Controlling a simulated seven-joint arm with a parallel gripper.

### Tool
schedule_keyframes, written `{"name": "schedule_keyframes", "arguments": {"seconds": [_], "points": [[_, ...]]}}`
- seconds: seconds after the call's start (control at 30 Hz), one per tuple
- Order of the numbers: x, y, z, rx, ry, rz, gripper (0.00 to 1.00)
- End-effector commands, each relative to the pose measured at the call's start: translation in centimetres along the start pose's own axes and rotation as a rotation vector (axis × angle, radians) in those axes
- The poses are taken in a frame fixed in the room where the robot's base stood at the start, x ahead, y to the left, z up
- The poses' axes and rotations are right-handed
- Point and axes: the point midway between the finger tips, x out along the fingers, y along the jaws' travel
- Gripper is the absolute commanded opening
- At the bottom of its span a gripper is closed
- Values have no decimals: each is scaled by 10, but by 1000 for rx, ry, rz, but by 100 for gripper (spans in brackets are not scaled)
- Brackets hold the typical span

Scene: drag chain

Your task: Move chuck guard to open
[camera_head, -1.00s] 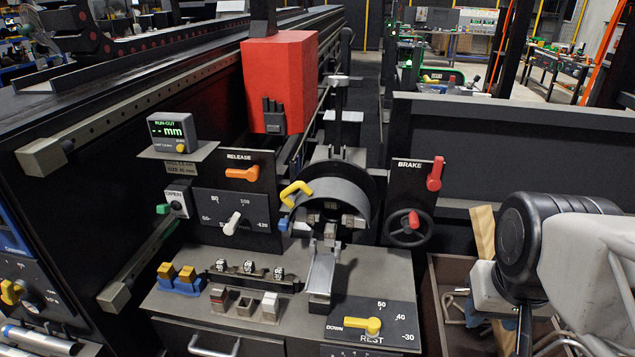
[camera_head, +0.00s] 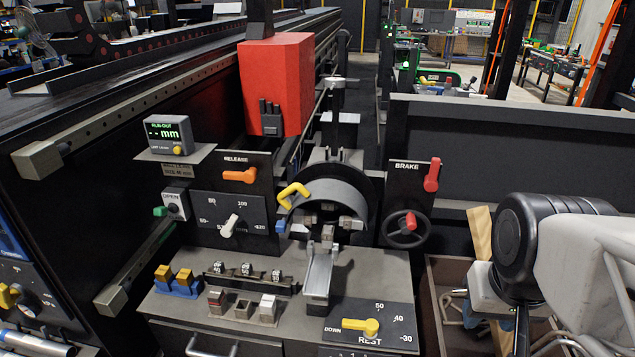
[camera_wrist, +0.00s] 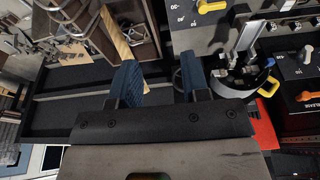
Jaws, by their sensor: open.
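The chuck guard (camera_head: 338,198) is a grey curved cover over the upper part of the chuck (camera_head: 328,222), in the middle of the head view. A yellow handle (camera_head: 293,194) sticks out at its left side. In the wrist view the chuck (camera_wrist: 235,76) is at the right, with the yellow handle (camera_wrist: 269,88) beside it. My gripper (camera_wrist: 161,80) has two blue fingers, spread apart with nothing between them. It is away from the handle.
A brake panel with a handwheel (camera_head: 406,228) and red levers stands right of the chuck. An orange release lever (camera_head: 239,175) is to the left. A yellow rest lever (camera_head: 361,326) is in front. A brown bin (camera_head: 440,300) with wooden pieces lies near my arm.

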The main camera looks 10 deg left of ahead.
Motion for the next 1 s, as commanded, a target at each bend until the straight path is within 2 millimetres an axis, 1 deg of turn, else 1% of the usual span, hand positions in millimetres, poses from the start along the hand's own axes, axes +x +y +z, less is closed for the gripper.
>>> {"name": "schedule_keyframes", "arguments": {"seconds": [0.3, 0.37, 0.4, 0.57, 0.6, 0.67, 0.77, 0.87, 1.0], "points": [[0, 0, 0, 0, 0, 0, 43], [0, 0, 0, 0, 0, 0, 35], [0, 0, 0, -1, 0, 0, 29], [0, -3, -8, -23, 6, -3, 4], [0, -5, -12, -36, 9, -4, 0], [0, -8, -19, -60, 15, -7, 0], [1, -16, -36, -113, 29, -13, 0], [3, -28, -58, -182, 48, -20, 0], [7, -50, -92, -294, 81, -31, 0]]}}
